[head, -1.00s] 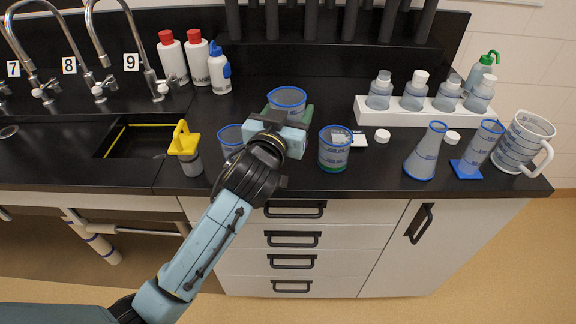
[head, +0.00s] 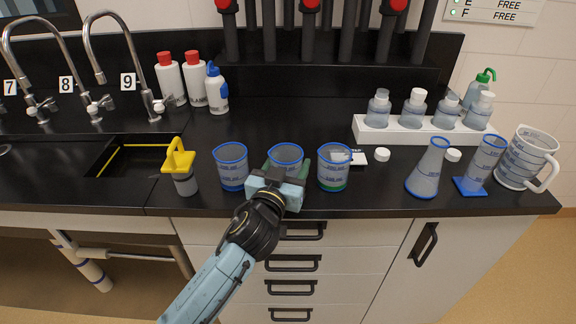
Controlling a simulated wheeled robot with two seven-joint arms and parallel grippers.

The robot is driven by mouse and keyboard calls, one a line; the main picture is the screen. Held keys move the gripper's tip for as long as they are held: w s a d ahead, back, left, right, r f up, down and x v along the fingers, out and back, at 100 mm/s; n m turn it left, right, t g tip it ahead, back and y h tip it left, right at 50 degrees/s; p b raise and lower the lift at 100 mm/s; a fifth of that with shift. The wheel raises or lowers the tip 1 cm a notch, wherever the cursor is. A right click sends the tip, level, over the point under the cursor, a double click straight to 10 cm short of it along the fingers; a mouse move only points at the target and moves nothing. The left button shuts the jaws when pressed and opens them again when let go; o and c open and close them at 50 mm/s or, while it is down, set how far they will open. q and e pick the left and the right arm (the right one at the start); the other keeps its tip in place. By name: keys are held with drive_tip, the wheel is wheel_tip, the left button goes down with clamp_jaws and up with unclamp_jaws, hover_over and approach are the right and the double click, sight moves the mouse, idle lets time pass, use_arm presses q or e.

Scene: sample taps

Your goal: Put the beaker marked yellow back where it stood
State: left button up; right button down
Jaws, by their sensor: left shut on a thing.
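Three clear beakers with blue rims stand in a row near the counter's front edge. The left beaker (head: 231,170) holds blue liquid and the right beaker (head: 333,170) holds green liquid. My left gripper (head: 286,170) is shut on the middle beaker (head: 286,154), its fingers on either side. This beaker looks upright, between the other two and apart from them. Its lower part is hidden behind my gripper, so I cannot tell its contents, whether its base touches the counter, or see a yellow mark. My right gripper is not in view.
A yellow-topped container (head: 182,170) stands left of the beakers, beside the sink. A flask (head: 428,168), a cylinder (head: 482,165) and a jug (head: 526,158) stand right. A white rack (head: 400,136) holds several bottles. The black counter (head: 275,118) behind the beakers is clear.

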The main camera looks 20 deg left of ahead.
use_arm(q)
drive_tip(key=shift+f, duration=0.15)
drive_tip(key=o, duration=1)
drive_tip(key=shift+c, duration=0.2)
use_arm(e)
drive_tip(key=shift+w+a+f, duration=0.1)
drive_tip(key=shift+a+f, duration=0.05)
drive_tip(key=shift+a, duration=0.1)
use_arm(q)
drive_tip(key=shift+r, duration=0.25)
drive_tip(key=s, duration=1.2)
drive_tip(key=shift+a, duration=0.2)
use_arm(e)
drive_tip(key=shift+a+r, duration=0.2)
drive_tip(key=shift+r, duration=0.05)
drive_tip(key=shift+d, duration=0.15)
